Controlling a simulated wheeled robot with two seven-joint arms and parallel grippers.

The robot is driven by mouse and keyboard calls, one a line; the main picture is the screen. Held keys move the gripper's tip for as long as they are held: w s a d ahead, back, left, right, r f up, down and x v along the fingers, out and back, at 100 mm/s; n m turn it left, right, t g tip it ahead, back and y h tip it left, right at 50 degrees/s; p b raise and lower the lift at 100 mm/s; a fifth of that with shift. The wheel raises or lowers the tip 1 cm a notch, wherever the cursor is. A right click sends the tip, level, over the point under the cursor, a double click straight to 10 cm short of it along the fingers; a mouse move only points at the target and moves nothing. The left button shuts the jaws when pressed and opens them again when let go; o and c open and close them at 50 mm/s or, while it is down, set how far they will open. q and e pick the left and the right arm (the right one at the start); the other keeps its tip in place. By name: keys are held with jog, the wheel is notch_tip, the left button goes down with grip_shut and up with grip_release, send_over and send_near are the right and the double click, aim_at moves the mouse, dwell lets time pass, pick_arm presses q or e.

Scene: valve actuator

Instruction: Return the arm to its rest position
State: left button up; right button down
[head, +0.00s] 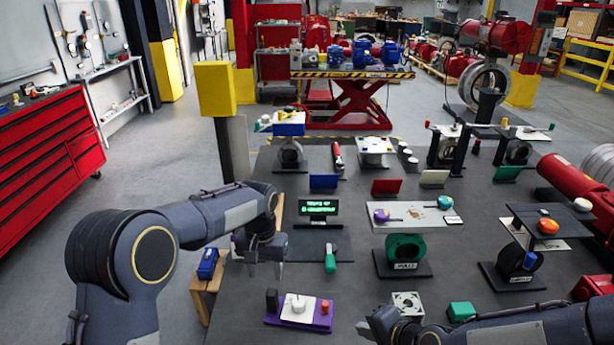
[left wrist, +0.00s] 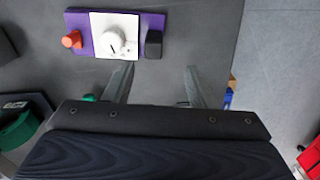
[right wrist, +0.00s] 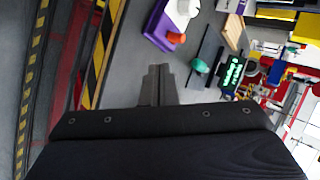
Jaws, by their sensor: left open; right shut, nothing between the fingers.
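My left arm comes in from the left in the head view, and its gripper (head: 264,268) hangs open and empty above the left part of the dark table. In the left wrist view its two fingers (left wrist: 158,88) are spread apart with nothing between them. My right arm lies low at the right of the head view, its gripper (head: 372,325) near the bottom edge. In the right wrist view the right fingers (right wrist: 158,84) are together and hold nothing. A purple base with a white plate and knob (head: 299,311) stands near the left gripper, apart from it.
The dark table (head: 350,270) carries several valve stands, including a green one (head: 405,250) and one with an orange knob (head: 547,226). A lit display (head: 318,207) and a green-handled item (head: 330,258) stand near the left gripper. A blue item (head: 207,264) sits on a wooden stool.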

pick_arm(q)
jog(key=shift+s+a+r, duration=0.1)
jog(key=shift+a+r, duration=0.1)
jog(key=shift+r, duration=0.2)
jog(key=s+a+r+n+t+h+b, duration=0.1)
jog(key=s+a+r+h, duration=0.1)
jog(key=s+a+r, duration=0.45)
jog(key=s+a+r+n+t+h+b, duration=0.15)
jog(key=s+a, duration=0.25)
jog(key=s, duration=0.5)
jog(key=s+f+t+b, duration=0.1)
jog(key=s+f, duration=0.1)
jog(key=s, duration=0.6)
jog(key=s+f+t+b, duration=0.1)
jog(key=s+f+t, duration=0.1)
jog(key=s, duration=0.6)
jog(key=shift+s+d+f+n, duration=0.2)
jog(key=shift+s+f+n, duration=0.1)
jog(key=shift+f+n, duration=0.15)
pick_arm(e)
jog(key=s+d+r+n+g+h, duration=0.1)
jog(key=s+d+r+n, duration=0.2)
jog(key=s, duration=0.6)
jog(key=s+d+r+n+g, duration=0.1)
jog(key=s+d+r+n, duration=0.3)
jog(key=s, duration=0.5)
jog(key=shift+d+n+h, duration=0.4)
jog(key=shift+d+n, duration=0.15)
jog(key=shift+n, duration=0.55)
